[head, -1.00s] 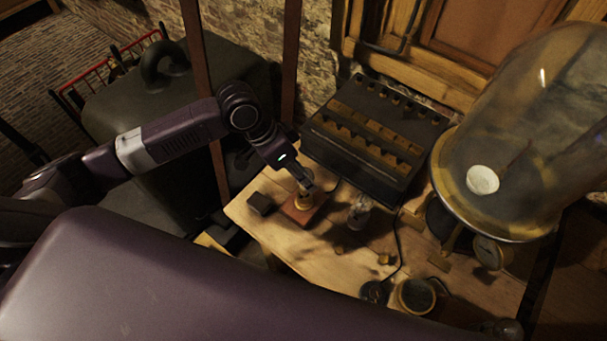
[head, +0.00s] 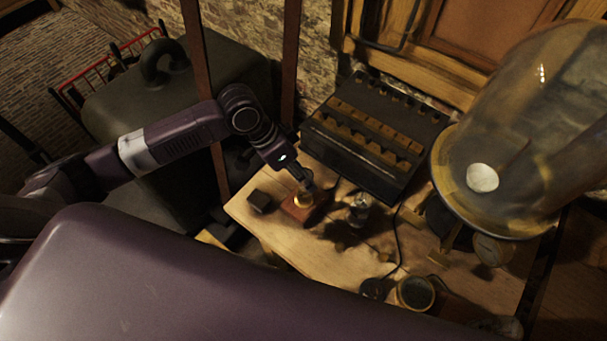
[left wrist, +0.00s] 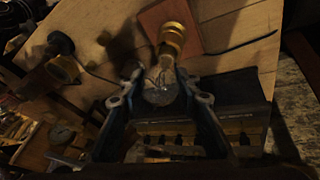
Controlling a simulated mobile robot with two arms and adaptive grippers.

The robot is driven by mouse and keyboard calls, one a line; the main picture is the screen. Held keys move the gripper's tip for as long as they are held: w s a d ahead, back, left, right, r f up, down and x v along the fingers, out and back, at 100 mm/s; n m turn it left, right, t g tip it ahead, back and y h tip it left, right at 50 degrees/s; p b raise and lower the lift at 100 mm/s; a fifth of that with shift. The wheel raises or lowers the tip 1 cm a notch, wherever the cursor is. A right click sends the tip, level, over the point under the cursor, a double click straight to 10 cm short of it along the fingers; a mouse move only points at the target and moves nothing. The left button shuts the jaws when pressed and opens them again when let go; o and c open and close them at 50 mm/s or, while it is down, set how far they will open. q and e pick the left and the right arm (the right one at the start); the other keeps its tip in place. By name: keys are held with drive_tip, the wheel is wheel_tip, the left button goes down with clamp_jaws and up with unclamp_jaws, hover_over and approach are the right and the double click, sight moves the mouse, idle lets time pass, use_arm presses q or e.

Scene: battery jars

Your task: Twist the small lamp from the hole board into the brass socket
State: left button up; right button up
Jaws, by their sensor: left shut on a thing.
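The small lamp (left wrist: 160,90) is a clear glass bulb between my left gripper's fingers in the left wrist view. My left gripper (head: 305,183) is shut on it, over the brass socket. The brass socket (left wrist: 173,38) stands on a red-brown wooden block (left wrist: 205,22); the block also shows in the head view (head: 300,216). The lamp's neck points at the socket and looks in line with it. Whether its base sits inside the socket I cannot tell. I cannot make out the hole board for certain. My right gripper is not in view.
A dark slotted box (head: 350,160) stands at the table's back. A small black block (head: 261,202) is left of the socket. A glass-topped piece (head: 360,207) is close on its right. A large glass dome (head: 545,120) fills the right side. A cable crosses the table.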

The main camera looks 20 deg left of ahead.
use_arm(q)
drive_tip(key=shift+f, duration=0.5)
drive_tip(key=shift+f+p, duration=0.1)
drive_tip(key=shift+p, duration=0.3)
idle(0.5)
drive_tip(key=m+g, duration=0.1)
drive_tip(key=m, duration=0.1)
drive_tip(key=shift+m, duration=0.3)
drive_tip(key=m+g+b, duration=0.1)
drive_tip(key=m, duration=0.2)
drive_tip(key=shift+f, duration=0.1)
drive_tip(key=shift+m+g, duration=0.3)
drive_tip(key=shift+m, duration=0.2)
